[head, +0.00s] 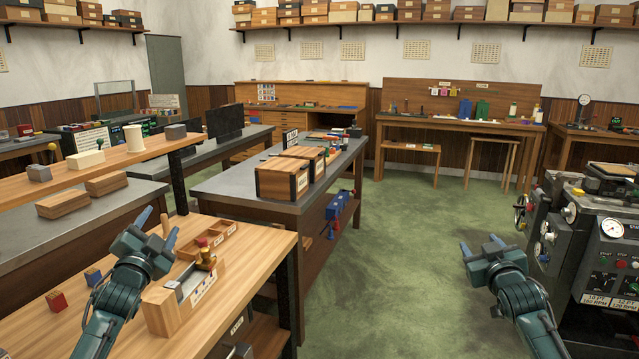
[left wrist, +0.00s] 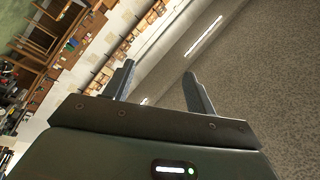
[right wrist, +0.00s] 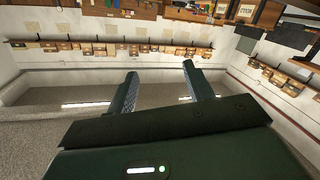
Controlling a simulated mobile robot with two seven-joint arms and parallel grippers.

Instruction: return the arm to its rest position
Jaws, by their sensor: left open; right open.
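My left gripper (head: 158,231) is open and empty, raised over the wooden workbench at the lower left of the head view. Its two fingers also show apart in the left wrist view (left wrist: 160,85), with only the ceiling and far shelves beyond them. My right gripper (head: 479,246) is open and empty over the green floor, left of the dark machine. Its fingers show apart in the right wrist view (right wrist: 160,80), facing the ceiling and wall shelves. Both arms come in from the bottom of the head view, with fingers pointing away and up.
A wooden box with a metal tray (head: 190,290) stands on the workbench (head: 60,335), close to my left arm. A red block (head: 57,300) lies left of that arm. A dark machine with gauges (head: 600,240) is right of my right arm. Green floor (head: 400,250) lies clear between the arms.

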